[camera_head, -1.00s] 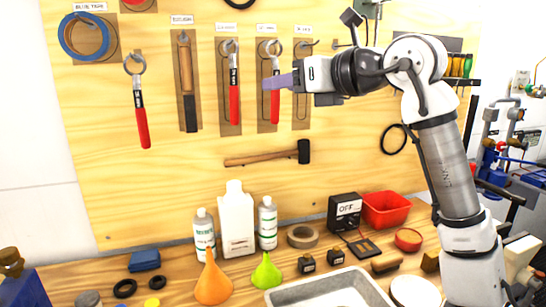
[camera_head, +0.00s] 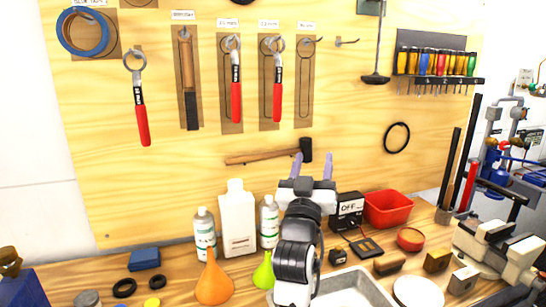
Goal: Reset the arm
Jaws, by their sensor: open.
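My gripper (camera_head: 312,168) is in the middle of the view, in front of the wooden tool board (camera_head: 350,100). Its two purple fingers point up and stand apart, with nothing between them. The fingertips overlap the head end of the hammer (camera_head: 255,156) on the board in the picture; I cannot tell the depth between them. My arm (camera_head: 296,255) comes up from the bottom of the view and covers part of the grey tray and the bench behind it.
Red-handled tools (camera_head: 236,95) and screwdrivers (camera_head: 440,63) hang on the board. Bottles (camera_head: 237,222), an orange funnel (camera_head: 214,280), a green funnel (camera_head: 263,272), a grey tray (camera_head: 350,290), a red bin (camera_head: 387,208) and a black OFF box (camera_head: 347,210) crowd the bench.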

